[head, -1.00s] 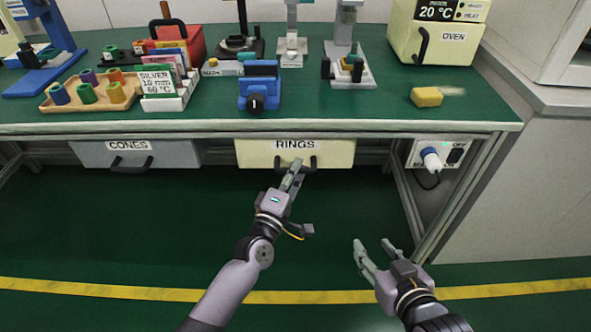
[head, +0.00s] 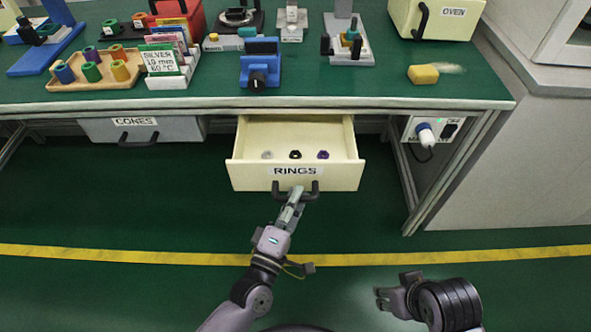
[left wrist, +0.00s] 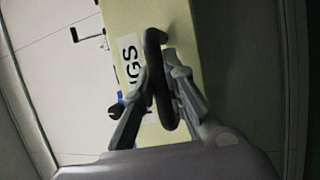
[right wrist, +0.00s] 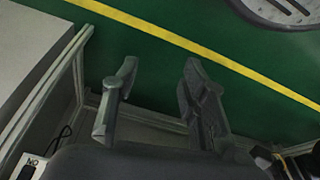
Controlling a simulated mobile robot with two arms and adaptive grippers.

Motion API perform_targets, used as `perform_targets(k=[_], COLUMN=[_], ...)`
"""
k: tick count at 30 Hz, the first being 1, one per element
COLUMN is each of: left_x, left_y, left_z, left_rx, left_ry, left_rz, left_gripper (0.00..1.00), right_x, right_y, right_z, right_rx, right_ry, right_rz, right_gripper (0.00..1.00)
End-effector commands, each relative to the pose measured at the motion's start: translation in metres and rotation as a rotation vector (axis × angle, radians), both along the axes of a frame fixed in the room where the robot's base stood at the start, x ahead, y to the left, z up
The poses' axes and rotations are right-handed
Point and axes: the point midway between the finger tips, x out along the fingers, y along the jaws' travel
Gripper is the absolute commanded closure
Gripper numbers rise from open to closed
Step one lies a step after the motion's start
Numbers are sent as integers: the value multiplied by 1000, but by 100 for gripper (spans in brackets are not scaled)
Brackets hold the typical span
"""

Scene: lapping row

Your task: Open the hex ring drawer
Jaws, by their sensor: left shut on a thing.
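The cream drawer labelled RINGS (head: 240,176) is pulled out from under the bench in the head view. Three small rings lie in it: a pale ring (head: 267,155), a black ring (head: 295,155) and a purple ring (head: 323,155). My left gripper (head: 293,197) is shut on the drawer's dark handle (head: 312,193). In the left wrist view the fingers are on both sides of the handle (left wrist: 155,55), next to the label. My right gripper (head: 381,299) is empty, low at the right, away from the drawer. In the right wrist view its fingers (right wrist: 155,95) stand apart.
A grey drawer labelled CONES (head: 180,128) is shut at the left. A switch box with a plug (head: 424,133) hangs under the bench at the right, near a bench leg (head: 440,180). The green floor (head: 130,215) in front is clear.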

Motion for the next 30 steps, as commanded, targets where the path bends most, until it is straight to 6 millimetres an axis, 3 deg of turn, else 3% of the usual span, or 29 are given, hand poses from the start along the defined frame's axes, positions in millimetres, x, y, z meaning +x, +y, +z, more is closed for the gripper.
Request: perform_targets(k=[3, 9, 24, 25, 30], left_x=[-22, -41, -48, -48, -48], left_y=[0, 0, 0, 0, 0], left_z=[0, 0, -1, -1, 0], left_rx=[-1, -1, -1, -2, -1], left_ry=[5, 2, 2, 1, 0], left_rz=[-2, 0, 0, 0, 0], left_gripper=[100, 100, 100, 87, 76], right_x=[6, 11, 12, 12, 12], right_y=[1, 2, 3, 3, 2], right_z=[-20, -37, -44, -44, -44], right_rx=[0, 0, 0, 0, 0], right_ry=[14, 20, 21, 21, 21], right_rz=[1, 2, 2, 2, 2], right_gripper=[60, 60, 60, 60, 60])
